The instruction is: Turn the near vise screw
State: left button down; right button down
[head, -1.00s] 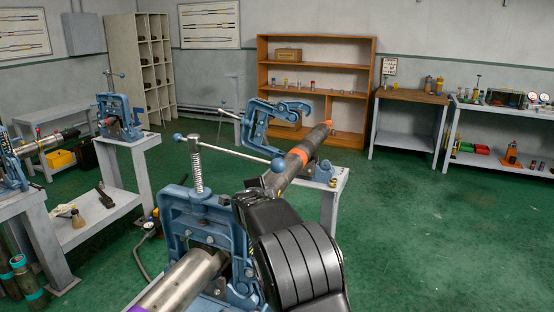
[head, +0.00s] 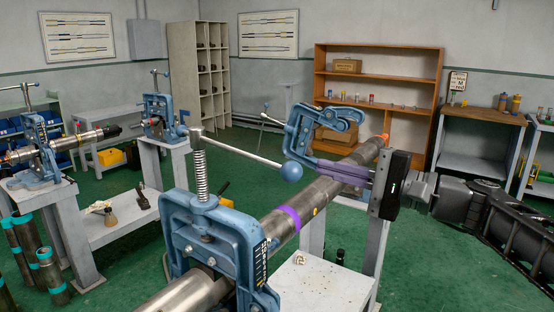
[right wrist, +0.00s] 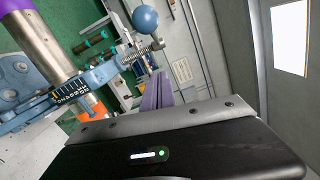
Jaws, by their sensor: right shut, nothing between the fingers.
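The near vise (head: 180,222) is a blue yoke with a threaded screw (head: 201,178) upright on top, clamped around a steel pipe. Its bar handle (head: 240,153) runs to the right and ends in a blue ball (head: 291,172). My right gripper (head: 318,165) comes in from the right. Its purple-grey fingers are shut and empty, pointing left, with their tips close to the right of the ball. In the right wrist view the ball (right wrist: 145,18) shows beyond the shut fingers (right wrist: 157,90); I cannot tell whether they touch. My left gripper is not in view.
A long pipe with a purple band (head: 288,218) runs behind the handle to a second blue vise with its yoke open (head: 302,130). More vises on benches (head: 160,118) stand at the left. An orange shelf (head: 380,60) stands at the back.

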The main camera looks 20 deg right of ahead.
jog(key=w+a+r+p, duration=0.1)
jog(key=w+a+p, duration=0.2)
jog(key=a, duration=0.7)
jog(key=w, duration=0.2)
jog(key=shift+w+p, duration=0.3)
jog(key=shift+a, duration=0.15)
